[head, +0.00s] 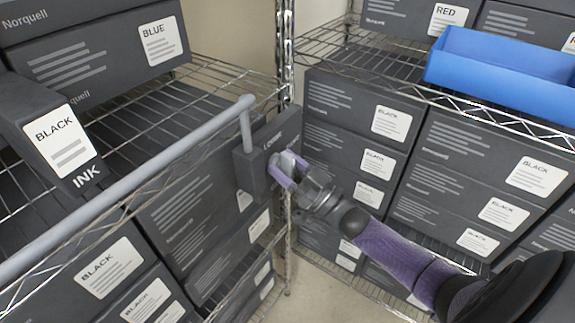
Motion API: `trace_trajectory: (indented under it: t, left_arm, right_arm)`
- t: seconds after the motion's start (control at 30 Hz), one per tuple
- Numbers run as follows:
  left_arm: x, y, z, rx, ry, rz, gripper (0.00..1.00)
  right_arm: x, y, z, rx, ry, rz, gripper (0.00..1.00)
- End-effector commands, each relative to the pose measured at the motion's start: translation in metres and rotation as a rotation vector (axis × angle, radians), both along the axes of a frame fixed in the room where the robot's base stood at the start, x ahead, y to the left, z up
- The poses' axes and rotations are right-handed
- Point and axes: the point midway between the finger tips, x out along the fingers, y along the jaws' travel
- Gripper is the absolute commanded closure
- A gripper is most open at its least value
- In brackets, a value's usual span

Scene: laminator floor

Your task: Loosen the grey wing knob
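A dark block (262,150) with partly covered white lettering is mounted at the corner of the left rack. A grey bar (130,182) runs to it from the lower left and ends in a short bent post. My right gripper (284,172) reaches in from the lower right, with its purple-tipped fingers at the right-hand face of the block. The grey wing knob cannot be made out clearly; the fingers cover the spot on the block's face. I cannot tell whether the fingers are closed on it. My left gripper is out of view.
Wire racks (215,75) stand left and right, filled with dark labelled boxes (480,185). A blue bin (505,62) sits on the right rack's upper shelf. An INK box marked BLACK (50,130) juts out at left. Bare floor (315,290) shows between the racks.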

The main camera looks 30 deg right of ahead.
Motion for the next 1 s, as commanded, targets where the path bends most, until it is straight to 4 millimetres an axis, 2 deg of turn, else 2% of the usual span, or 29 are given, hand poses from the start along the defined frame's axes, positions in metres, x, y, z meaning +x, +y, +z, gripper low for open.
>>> trace_trajectory:
  t: [0.17, 0.27, 0.5, 0.63, 0.77, 1.0]
  left_arm:
    - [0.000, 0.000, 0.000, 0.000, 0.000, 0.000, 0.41]
    - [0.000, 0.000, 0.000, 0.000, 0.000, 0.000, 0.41]
    - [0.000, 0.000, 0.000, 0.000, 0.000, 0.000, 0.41]
    - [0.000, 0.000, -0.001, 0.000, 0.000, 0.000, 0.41]
    - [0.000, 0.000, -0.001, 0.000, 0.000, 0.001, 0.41]
    - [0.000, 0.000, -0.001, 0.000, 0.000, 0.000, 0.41]
  right_arm:
    - [0.000, 0.000, 0.000, 0.001, 0.000, -0.001, 0.41]
    - [-0.007, -0.003, -0.004, 0.001, 0.004, 0.000, 0.41]
    - [-0.057, -0.024, -0.028, 0.000, 0.005, 0.000, 0.41]
    - [-0.077, -0.032, -0.036, 0.001, 0.003, 0.001, 0.41]
    - [-0.084, -0.036, -0.038, 0.000, 0.000, 0.001, 0.41]
    - [-0.084, -0.035, -0.038, 0.001, -0.001, 0.001, 0.41]
